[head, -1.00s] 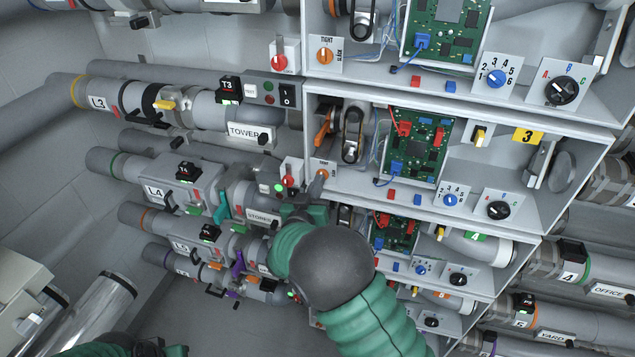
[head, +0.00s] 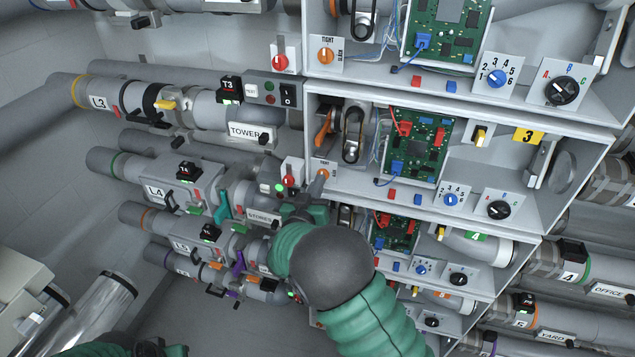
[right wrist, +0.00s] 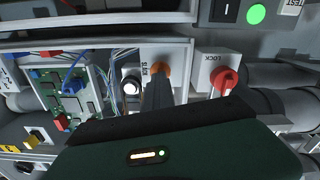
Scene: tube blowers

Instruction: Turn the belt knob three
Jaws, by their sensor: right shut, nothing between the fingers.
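The belt knob of bay three is a small orange knob (head: 323,173) on a white plate marked TIGHT, at the lower left of the bay with the yellow 3 sign (head: 528,137). In the right wrist view the orange knob (right wrist: 160,68) shows just past the fingers, beside the word SLACK. My right gripper (head: 317,187) is shut and empty, with its fingertips right at the knob. The right wrist view shows the dark fingers (right wrist: 157,88) overlapping its lower part; I cannot tell whether they touch. My left gripper (head: 172,350) is partly cut off at the bottom edge.
A red LOCK knob (right wrist: 226,80) sits close beside the fingers. A circuit board (head: 415,145), a numbered blue knob (head: 450,199) and a black lettered knob (head: 498,210) are farther right. The STORES pipe (head: 262,216) runs left of my right gripper.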

